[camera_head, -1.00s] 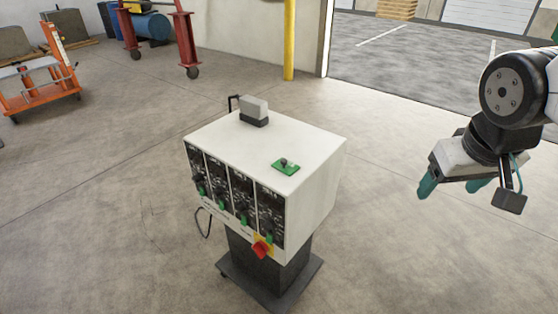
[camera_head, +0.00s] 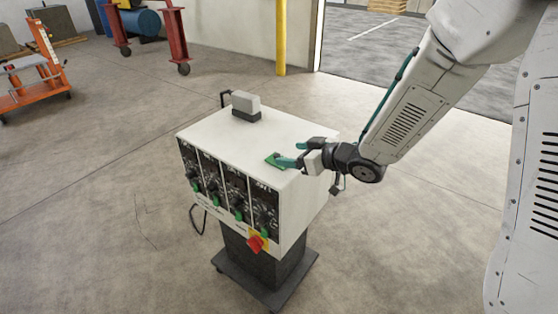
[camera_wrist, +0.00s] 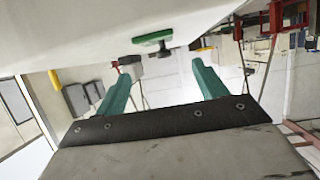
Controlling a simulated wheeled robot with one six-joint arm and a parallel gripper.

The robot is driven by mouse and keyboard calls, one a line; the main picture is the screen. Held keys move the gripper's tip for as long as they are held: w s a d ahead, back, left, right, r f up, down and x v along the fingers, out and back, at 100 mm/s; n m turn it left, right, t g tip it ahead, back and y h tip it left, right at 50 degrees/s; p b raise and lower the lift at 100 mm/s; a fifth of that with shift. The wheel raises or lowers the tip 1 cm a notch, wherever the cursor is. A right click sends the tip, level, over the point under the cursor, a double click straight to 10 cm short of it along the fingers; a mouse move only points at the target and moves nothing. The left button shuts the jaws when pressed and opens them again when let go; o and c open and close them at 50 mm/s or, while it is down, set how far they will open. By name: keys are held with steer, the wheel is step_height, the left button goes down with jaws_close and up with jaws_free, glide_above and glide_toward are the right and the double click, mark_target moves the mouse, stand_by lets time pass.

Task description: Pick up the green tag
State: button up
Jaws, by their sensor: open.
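The green tag (camera_head: 276,160) lies flat on the white top of the control box (camera_head: 215,140), near its right front part. In the wrist view the green tag (camera_wrist: 152,38) shows beyond and between the fingers, with a dark knob on it. My gripper (camera_head: 289,155) is at the tag from the right, its teal fingers low over the box top and partly covering the tag. In the wrist view my gripper (camera_wrist: 157,80) has its two fingers wide apart with nothing between them. I cannot tell whether a finger touches the tag.
A grey block with a dark base (camera_head: 246,106) stands at the back of the box top. Knobs and a red switch (camera_head: 256,243) are on the front panel. An orange cart (camera_head: 40,75) and a yellow post (camera_head: 281,38) are farther back. The floor around is clear.

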mark_target(279, 155)
steer(key=x, duration=0.3)
steer(key=f+x, duration=0.1)
steer(key=x, duration=0.2)
steer(key=shift+f, duration=0.1)
steer(key=shift+c, duration=0.3)
steer(key=shift+s, duration=0.1)
steer(key=c, duration=1)
